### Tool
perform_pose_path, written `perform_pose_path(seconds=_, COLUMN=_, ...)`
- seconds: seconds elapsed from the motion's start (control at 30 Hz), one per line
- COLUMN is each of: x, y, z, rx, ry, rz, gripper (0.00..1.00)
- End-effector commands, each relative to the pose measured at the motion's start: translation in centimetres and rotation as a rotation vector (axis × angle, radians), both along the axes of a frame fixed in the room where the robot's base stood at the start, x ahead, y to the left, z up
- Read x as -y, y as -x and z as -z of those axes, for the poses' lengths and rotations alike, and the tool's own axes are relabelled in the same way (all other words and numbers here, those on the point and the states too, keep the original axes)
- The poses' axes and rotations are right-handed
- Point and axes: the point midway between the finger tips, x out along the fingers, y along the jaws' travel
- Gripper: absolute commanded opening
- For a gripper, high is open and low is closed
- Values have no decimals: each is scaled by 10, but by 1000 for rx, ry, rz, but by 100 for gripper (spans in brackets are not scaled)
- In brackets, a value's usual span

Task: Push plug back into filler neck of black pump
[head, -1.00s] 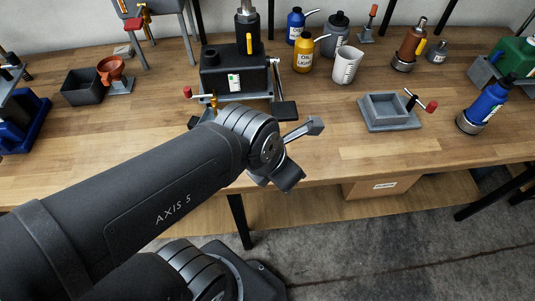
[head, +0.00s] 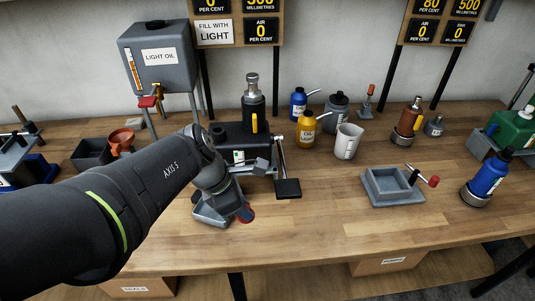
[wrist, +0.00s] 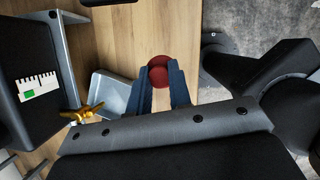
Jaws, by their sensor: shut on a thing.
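The black pump (head: 240,150) stands on the bench, a black block with a tall cylinder and a yellow handle. A short black neck, apparently its filler neck (head: 218,131), rises from its top left and its opening cannot be made out. My gripper (head: 241,212) is low in front of the pump, near the front of the bench and apart from the neck. In the wrist view its blue-grey fingers (wrist: 161,68) are shut on a round red piece, apparently the plug (wrist: 158,76). The pump's dark body (wrist: 38,45) is at the left there.
A brass valve (wrist: 80,112) and a pale grey tray (wrist: 108,92) lie beside the gripper. A black pad (head: 287,188) sticks out at the pump's right. Oil cans (head: 306,124) and a beaker (head: 347,142) stand further right. Bare bench lies between the pad and grey vise-like tray (head: 392,199).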

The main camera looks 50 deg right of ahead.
Motion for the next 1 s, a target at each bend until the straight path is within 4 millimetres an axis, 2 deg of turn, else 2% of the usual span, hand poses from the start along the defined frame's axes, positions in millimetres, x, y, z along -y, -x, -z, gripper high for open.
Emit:
perform_pose_path(seconds=0.03, x=-2, y=-16, z=3, rx=-7, ry=-8, rz=20, gripper=0)
perform_pose_path(seconds=0.27, x=-14, y=-87, z=7, rx=-8, ry=-6, rz=204, gripper=0)
perform_pose_path(seconds=0.47, x=-37, y=-162, z=12, rx=-7, ry=-6, rz=364, gripper=0)
perform_pose_path(seconds=0.8, x=-97, y=-290, z=26, rx=-4, ry=-4, rz=551, gripper=0)
perform_pose_path(seconds=1.0, x=-131, y=-340, z=34, rx=-3, ry=-5, rz=599, gripper=0)
